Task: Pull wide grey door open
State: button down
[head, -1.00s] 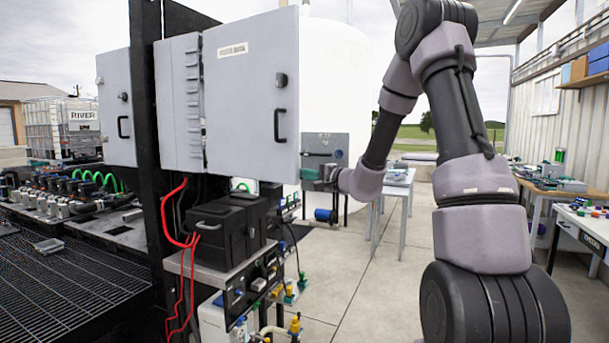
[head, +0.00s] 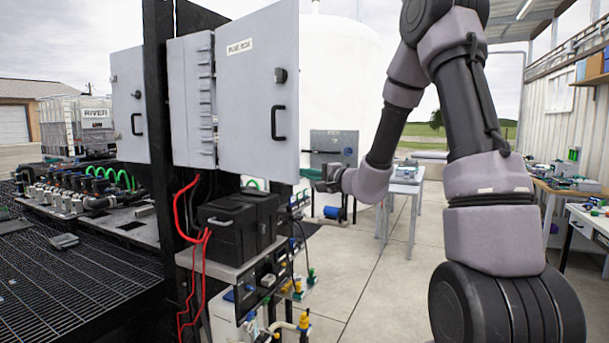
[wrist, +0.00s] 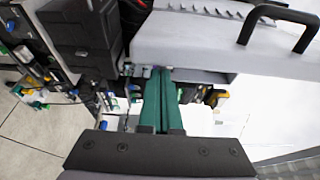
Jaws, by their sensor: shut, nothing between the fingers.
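The wide grey door (head: 255,95) stands swung out from its grey cabinet (head: 190,105). Its outer face, with a label, a lock and a black handle (head: 279,124), shows in the head view. My gripper (wrist: 166,75) has green fingers closed together with nothing between them. In the head view the fingertips are hidden behind the door's free edge; my wrist shows just right of it. In the wrist view the fingertips are close to a grey panel (wrist: 225,58) with a black handle (wrist: 287,22); I cannot tell whether they touch it.
A black case (head: 235,225) sits on a shelf under the cabinet, with red cables beside it. A second grey door (head: 128,105) is at the left. A black grating (head: 75,280) fills the lower left. The concrete floor (head: 385,290) is clear in the middle.

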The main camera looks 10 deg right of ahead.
jog(key=d+v, duration=0.1)
jog(key=v, duration=0.8)
jog(key=s+a+r+n+g+y, duration=0.1)
jog(key=s+a+r+n+g, duration=0.1)
jog(key=s+a+n+g, duration=0.45)
jog(key=s+a+r+n+g+y, duration=0.15)
jog(key=s+a+g, duration=0.25)
jog(key=s, duration=0.6)
jog(key=s+d+r+m+t+h, duration=0.1)
jog(key=s+d+r+t+h, duration=0.1)
jog(key=s+d+h, duration=0.8)
jog(key=d+r, duration=0.1)
jog(key=d, duration=0.1)
jog(key=shift+d+r+t, duration=0.25)
jog(key=shift+r+t, duration=0.1)
jog(key=shift+h, duration=0.25)
